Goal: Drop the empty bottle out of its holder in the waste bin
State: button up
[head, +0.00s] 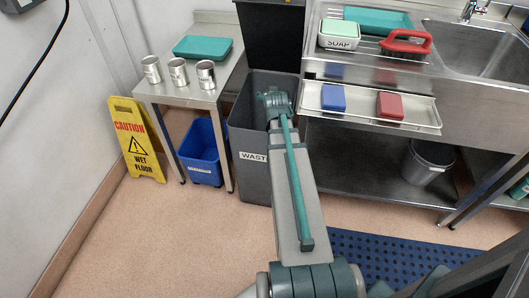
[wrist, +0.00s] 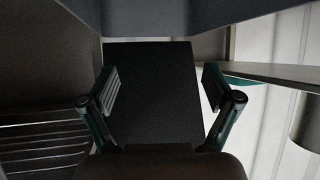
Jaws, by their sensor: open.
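The grey waste bin (head: 249,172) with a "WASTE" label stands on the floor between the small steel table and the sink unit. My arm reaches over it, and its end sits at the bin's mouth in the head view, hiding part of the opening. My gripper (wrist: 160,76) is open in the wrist view, its two fingers well apart. Nothing is held between them; a dark flat surface shows behind. No bottle or bottle holder can be made out in either view. The inside of the bin is mostly hidden.
The steel table (head: 184,93) left of the bin bears several cans and a teal tray (head: 202,47). A blue bin (head: 201,152) stands under it. A black container (head: 270,38) is behind the waste bin. The sink unit's shelf (head: 368,107) is close on the right.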

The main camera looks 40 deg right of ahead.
jog(key=v, duration=0.3)
jog(key=shift+s+a+r, duration=0.15)
jog(key=shift+s, duration=0.05)
jog(key=shift+r, duration=0.1)
